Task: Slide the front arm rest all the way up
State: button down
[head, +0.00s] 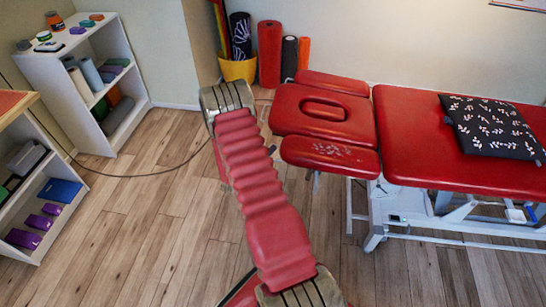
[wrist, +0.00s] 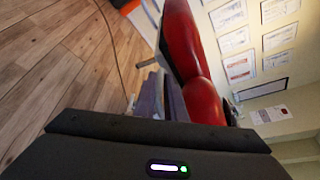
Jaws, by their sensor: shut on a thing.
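In the wrist view the near red pad (wrist: 203,102) is close to the fingers, with a longer red part beyond. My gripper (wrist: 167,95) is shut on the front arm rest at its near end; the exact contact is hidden. In the head view my ribbed red arm covers most of the gripper, left of the arm rest.
The back arm rest (head: 333,83) lies across the headrest. The red treatment table (head: 410,125) stretches right, with a black patterned pillow (head: 493,127). A yellow bucket (head: 238,70) and rolled mats stand behind. White shelves (head: 135,85) stand left. A cable crosses the open wooden floor.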

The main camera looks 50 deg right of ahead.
jog(key=shift+w+r, duration=0.15)
jog(key=shift+r, duration=0.05)
jog(key=c, duration=1.9)
grip_release()
jog(key=shift+o, duration=0.2)
jog(key=shift+f, duration=0.1)
jog(key=v, duration=1.4)
jog(key=shift+d, duration=0.15)
